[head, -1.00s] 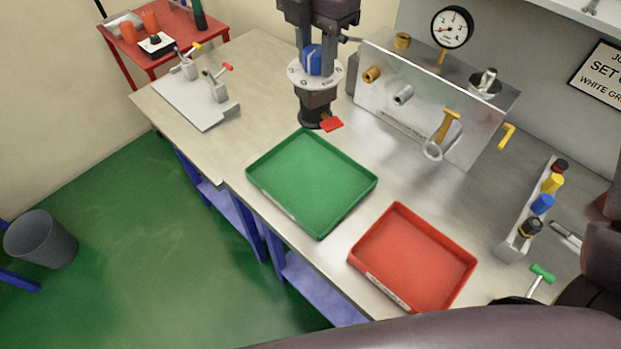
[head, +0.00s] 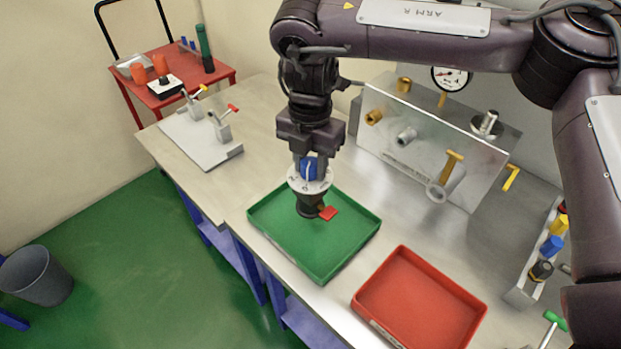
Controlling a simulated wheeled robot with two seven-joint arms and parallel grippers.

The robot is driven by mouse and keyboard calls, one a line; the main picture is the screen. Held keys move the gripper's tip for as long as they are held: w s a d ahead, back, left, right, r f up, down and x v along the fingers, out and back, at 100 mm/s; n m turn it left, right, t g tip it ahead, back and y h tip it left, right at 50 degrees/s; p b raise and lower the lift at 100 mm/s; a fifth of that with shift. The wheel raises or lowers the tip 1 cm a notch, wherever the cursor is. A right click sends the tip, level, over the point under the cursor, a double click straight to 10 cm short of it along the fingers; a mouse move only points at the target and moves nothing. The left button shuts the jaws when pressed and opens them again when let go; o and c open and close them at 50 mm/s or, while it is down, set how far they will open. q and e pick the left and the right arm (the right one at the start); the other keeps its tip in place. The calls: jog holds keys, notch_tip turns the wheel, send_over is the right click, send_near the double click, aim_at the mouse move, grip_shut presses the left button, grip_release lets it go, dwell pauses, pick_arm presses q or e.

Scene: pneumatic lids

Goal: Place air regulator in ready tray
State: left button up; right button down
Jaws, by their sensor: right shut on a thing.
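The air regulator (head: 311,185) has a blue knob, a pale round dial plate, a dark lower body and a red tab. My right gripper (head: 309,165) is shut on its blue knob from above and holds it upright. The regulator is over the green tray (head: 345,256), near its back middle. I cannot tell whether its base touches the tray floor. The green tray is otherwise empty. A red tray (head: 420,305) is empty, to the right and nearer. My left gripper is not in view.
A metal panel (head: 430,150) with brass fittings and a gauge (head: 451,78) stands behind the trays. A clamp plate (head: 200,142) lies at the left of the bench. A rack of coloured caps (head: 530,280) is at right. A red cart (head: 170,95) stands beyond.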

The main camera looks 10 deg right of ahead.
aim_at(310, 180)
jog(key=shift+f, duration=2.2)
jog(key=shift+f, duration=0.1)
jog(key=c, duration=1)
grip_release()
notch_tip(310, 180, up, 12)
jog(key=shift+r, duration=0.15)
